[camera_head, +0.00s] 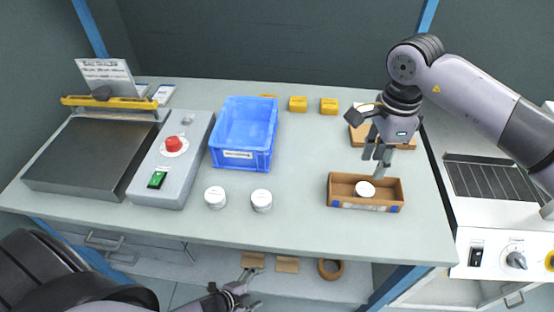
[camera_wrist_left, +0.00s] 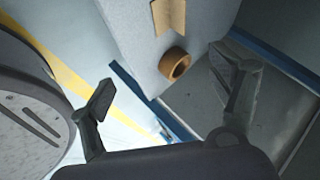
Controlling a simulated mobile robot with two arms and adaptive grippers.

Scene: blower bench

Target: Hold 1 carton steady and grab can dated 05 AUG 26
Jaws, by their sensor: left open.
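An open brown carton (camera_head: 338,190) sits at the right front of the bench with one white-lidded can (camera_head: 365,189) inside. Two more white-lidded cans, a left one (camera_head: 215,197) and a right one (camera_head: 261,201), stand in front of the blue crate. No date is legible on any of them. My right gripper (camera_head: 378,164) points down at the carton's back wall, its fingertips at or just behind it; contact and finger gap are unclear. My left gripper (camera_head: 248,286) is low, in front of the bench edge, open and empty; its spread fingers show in the left wrist view (camera_wrist_left: 168,90).
A blue crate (camera_head: 243,163), a grey control box (camera_head: 175,165) with a red button and a dark-plated device (camera_head: 85,160) fill the left. Yellow blocks (camera_head: 298,104) stand behind. A tape roll (camera_head: 330,268) lies on the lower shelf. Bench space between right can and carton is clear.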

